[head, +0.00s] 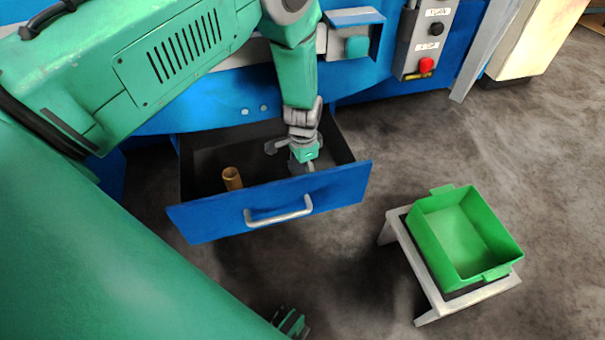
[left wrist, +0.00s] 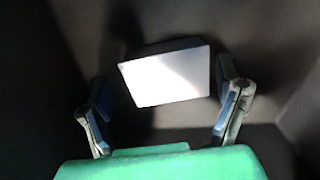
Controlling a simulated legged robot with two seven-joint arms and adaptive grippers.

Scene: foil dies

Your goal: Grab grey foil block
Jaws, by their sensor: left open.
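The grey foil block (left wrist: 168,75) shows in the left wrist view as a pale grey, flat-faced block, brightly lit on its right side. It lies on the dark drawer floor, ahead of and between my left gripper's fingers (left wrist: 165,110). The fingers are spread wide, with no contact visible. In the head view my left gripper (head: 290,158) points down into the open drawer (head: 205,170), right of its middle. There the gripper largely hides the block's place. A small dark and green part at the bottom edge may be my right gripper (head: 292,322); its fingers are unclear.
A brass-coloured cylinder (head: 232,178) stands in the drawer left of my left gripper. The drawer's blue front with its handle (head: 278,212) faces me. A green bin (head: 462,238), empty, sits on a small stand (head: 428,292) at right. A control box (head: 425,45) is behind.

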